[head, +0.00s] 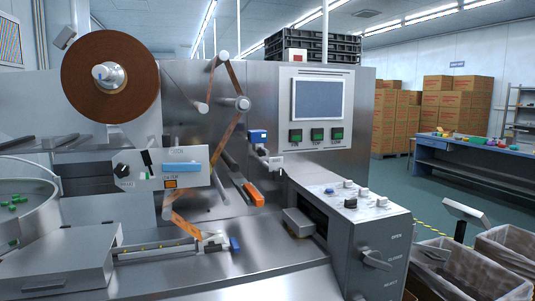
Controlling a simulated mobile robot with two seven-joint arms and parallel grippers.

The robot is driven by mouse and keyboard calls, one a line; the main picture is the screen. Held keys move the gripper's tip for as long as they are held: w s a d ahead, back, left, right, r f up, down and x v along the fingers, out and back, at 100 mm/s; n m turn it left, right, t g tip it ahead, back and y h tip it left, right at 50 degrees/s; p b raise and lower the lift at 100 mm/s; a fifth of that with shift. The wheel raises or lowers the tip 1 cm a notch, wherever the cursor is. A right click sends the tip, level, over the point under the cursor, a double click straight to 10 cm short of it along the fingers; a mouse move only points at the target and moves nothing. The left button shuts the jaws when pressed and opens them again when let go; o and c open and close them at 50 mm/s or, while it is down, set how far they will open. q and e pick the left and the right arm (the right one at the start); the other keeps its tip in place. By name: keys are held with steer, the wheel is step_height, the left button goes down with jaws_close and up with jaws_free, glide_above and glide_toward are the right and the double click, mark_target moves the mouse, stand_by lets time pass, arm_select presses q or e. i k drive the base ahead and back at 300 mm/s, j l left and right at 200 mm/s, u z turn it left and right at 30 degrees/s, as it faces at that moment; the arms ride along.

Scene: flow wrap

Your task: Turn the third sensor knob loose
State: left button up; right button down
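Several small knobs stand on the sloping top of the grey control box at the right: a dark and white knob (329,190), a grey knob (348,183), a white knob (364,192), another white knob (382,201) and a black knob (350,203). Their labels are too small to read, so I cannot tell which is the third sensor knob, or whether any is tight or loose. A blue block (257,136) on a bracket sits on the steel panel beside the brown film. Neither of my grippers is in view.
A large lever (375,258) is on the control box front, beside position labels. A brown film roll (110,76), a panel with a black dial (122,170) and a screen (318,100) are on the machine.

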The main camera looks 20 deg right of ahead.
mark_target(260, 153)
steer(key=i+l+u, duration=0.1)
steer(key=l, duration=0.45)
steer(key=i+l+u, duration=0.1)
steer(key=l, duration=0.4)
steer(key=i+l+u, duration=0.1)
steer(key=l, duration=0.45)
steer(key=i+l, duration=0.15)
steer(key=l, duration=0.45)
steer(key=j+u, duration=0.05)
